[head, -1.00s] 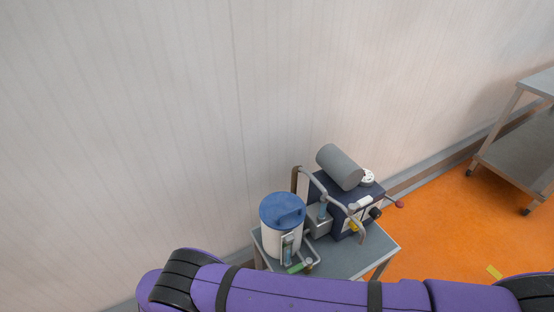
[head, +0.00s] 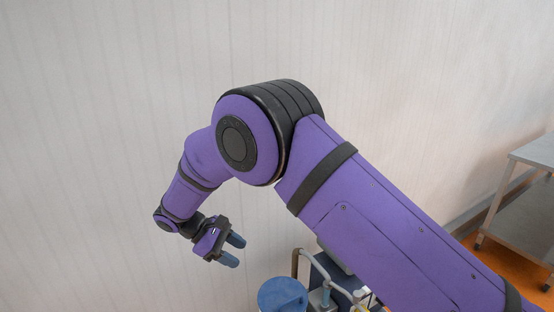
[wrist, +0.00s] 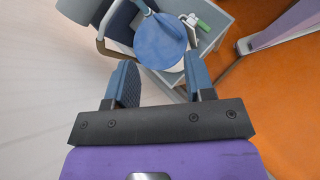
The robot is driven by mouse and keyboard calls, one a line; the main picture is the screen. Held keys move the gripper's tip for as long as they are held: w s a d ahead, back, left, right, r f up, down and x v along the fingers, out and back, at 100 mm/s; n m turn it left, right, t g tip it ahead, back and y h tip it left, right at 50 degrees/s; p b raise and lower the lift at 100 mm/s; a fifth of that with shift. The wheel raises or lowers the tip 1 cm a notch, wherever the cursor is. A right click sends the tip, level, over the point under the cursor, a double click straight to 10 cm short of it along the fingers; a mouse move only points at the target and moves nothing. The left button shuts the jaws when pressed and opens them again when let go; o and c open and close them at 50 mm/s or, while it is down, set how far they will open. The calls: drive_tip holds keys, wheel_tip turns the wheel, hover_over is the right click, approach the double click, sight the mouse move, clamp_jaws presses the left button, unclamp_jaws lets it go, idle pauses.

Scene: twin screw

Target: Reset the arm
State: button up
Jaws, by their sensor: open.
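My purple arm is raised and bent across the middle of the head view. My gripper (head: 237,252) hangs at its end, left of and above the blue-lidded canister (head: 282,295). Its two blue-grey fingers are apart with nothing between them. The wrist view shows the open fingers (wrist: 158,88) too, with the canister's blue lid (wrist: 160,42) beyond them and apart from them.
A pale wall is behind. A grey metal cart (head: 525,205) stands at the right on the orange floor (head: 536,270).

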drive_tip(key=d+r+m+y, duration=0.5)
drive_tip(key=d+r+y, duration=0.1)
drive_tip(key=d+r, duration=1.4)
drive_tip(key=s+d+r+m+t+y, duration=0.1)
drive_tip(key=s+d+r+m+y, duration=0.25)
drive_tip(key=s+d+r, duration=0.55)
drive_tip(key=s+d+r+m+t, duration=0.1)
drive_tip(key=s+d+m+t, duration=0.4)
drive_tip(key=s+d, duration=0.7)
drive_tip(key=s+m+y, duration=0.1)
drive_tip(key=s, duration=0.2)
drive_tip(key=shift+s+d+r, duration=0.15)
drive_tip(key=shift+s+r, duration=0.05)
drive_tip(key=shift+r, duration=0.15)
